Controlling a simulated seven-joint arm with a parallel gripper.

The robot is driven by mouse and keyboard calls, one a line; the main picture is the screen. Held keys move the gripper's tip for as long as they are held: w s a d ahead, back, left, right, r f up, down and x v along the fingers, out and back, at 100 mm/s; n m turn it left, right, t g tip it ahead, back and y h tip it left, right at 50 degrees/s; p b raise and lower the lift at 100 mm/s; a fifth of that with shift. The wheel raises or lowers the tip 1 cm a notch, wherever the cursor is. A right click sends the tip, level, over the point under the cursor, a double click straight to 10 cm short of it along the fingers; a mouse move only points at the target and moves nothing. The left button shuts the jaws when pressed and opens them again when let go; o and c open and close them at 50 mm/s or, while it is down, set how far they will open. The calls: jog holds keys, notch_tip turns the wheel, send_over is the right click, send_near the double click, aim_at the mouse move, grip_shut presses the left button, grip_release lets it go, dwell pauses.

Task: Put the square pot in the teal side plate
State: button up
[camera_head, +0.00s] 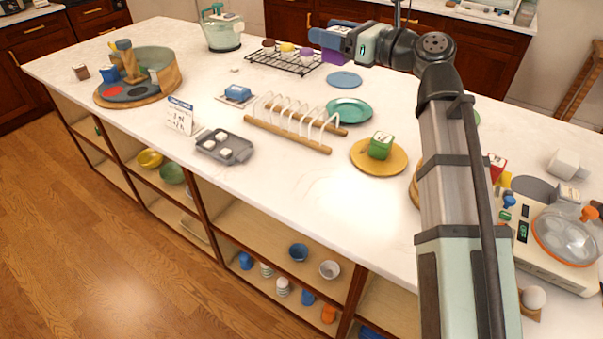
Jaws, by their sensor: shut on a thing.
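A purple, square-sided thing (339,48), which looks like the square pot, is at the blue fingers of my gripper (328,38). My gripper is shut on it, and the fingers and wrist hide part of it. It appears above the back part of the counter. The teal side plate (350,106) lies flat on the counter, below and slightly right of my gripper in the picture. The plate looks empty. The exact height of the pot over the counter is hard to tell.
A white dish rack with wooden rails (290,138) stands just left of the teal plate. A blue plate (344,79) lies behind it. A black wire rack (285,63) with several items stands left of my gripper.

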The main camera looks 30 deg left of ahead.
jog(key=s+a+n+g, duration=0.2)
jog(key=s+a, duration=0.4)
notch_tip(320, 180, down, 22)
jog(key=shift+w+d+f, duration=0.15)
jog(key=shift+d+f, duration=0.1)
jog(key=shift+d, duration=0.1)
jog(key=shift+f, duration=4.8)
jog(key=shift+f, duration=0.1)
jog(key=o, duration=1.2)
jog(key=shift+c, duration=0.2)
